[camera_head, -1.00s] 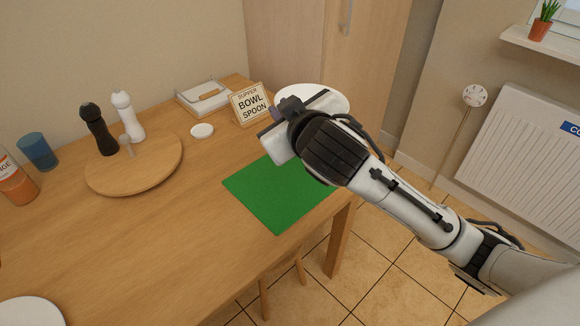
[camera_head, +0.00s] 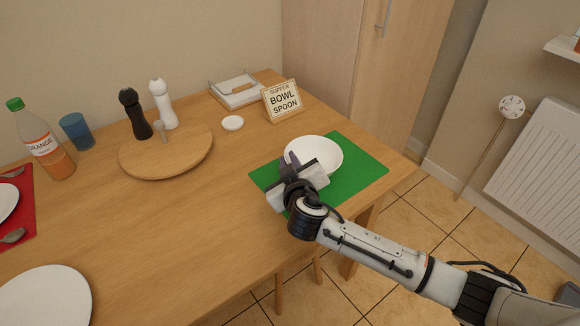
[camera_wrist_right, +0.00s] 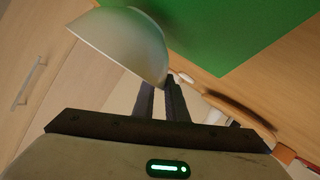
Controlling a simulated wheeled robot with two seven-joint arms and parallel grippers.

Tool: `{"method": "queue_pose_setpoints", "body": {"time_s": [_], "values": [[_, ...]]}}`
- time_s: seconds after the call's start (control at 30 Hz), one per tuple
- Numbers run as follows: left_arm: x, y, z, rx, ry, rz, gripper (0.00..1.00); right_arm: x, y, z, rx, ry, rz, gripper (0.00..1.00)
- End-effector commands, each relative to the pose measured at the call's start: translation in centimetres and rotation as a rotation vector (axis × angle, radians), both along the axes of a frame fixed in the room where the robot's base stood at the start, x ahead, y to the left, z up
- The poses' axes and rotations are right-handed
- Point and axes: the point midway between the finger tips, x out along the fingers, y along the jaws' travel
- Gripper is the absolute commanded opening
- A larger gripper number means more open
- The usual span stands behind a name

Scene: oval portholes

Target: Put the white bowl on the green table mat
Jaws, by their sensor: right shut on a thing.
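The white bowl (camera_head: 318,152) is upright, or nearly so, over the green table mat (camera_head: 362,172) in the head view. My right gripper (camera_head: 292,164) is shut on the bowl's near-left rim. In the right wrist view the bowl (camera_wrist_right: 118,38) meets my right gripper's fingers (camera_wrist_right: 168,84), with the green mat (camera_wrist_right: 225,35) beyond. I cannot tell whether the bowl's base touches the mat. My gripper and arm hide part of the mat's near side. My left gripper is not in view.
A sign reading supper, bowl, spoon (camera_head: 283,101) stands behind the mat. A small white dish (camera_head: 232,123) and a round wooden board (camera_head: 170,158) with two mills lie left. A white plate (camera_head: 45,300) is at the near left. The table's right edge runs close to the mat.

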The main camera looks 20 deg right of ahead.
Motion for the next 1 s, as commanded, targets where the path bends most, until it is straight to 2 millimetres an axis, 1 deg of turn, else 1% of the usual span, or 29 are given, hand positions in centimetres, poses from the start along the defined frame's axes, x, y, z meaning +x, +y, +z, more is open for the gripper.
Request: {"method": "queue_pose_setpoints", "body": {"time_s": [0.03,0.1,0.37,0.47,0.5,0.6,0.87,0.97,1.0], "values": [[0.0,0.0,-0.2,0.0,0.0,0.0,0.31,0.1,0.0,-0.7,-0.003,-0.001,0.002,0.0],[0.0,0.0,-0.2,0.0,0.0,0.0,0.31,0.1,0.0,-1.2,-0.002,-0.003,0.001,0.0],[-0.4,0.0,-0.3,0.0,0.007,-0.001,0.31,0.1,0.0,-1.3,0.0,-0.004,0.001,0.0],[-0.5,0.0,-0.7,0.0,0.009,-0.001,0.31,0.1,0.0,-1.7,0.001,-0.004,0.001,0.0],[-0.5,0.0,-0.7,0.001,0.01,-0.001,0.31,0.0,0.0,-1.8,0.001,-0.001,0.001,0.15],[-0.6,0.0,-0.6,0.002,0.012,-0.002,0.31,0.0,0.0,-1.7,0.001,-0.001,0.001,0.32],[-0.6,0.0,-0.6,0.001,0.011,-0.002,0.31,0.0,0.0,-1.6,0.0,-0.001,0.0,0.32],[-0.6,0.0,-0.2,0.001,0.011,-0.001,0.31,0.0,0.0,-1.2,0.0,-0.001,0.0,0.32],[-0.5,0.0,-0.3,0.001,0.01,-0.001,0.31,-0.4,0.1,-1.3,0.002,0.0,0.003,0.32]]}}
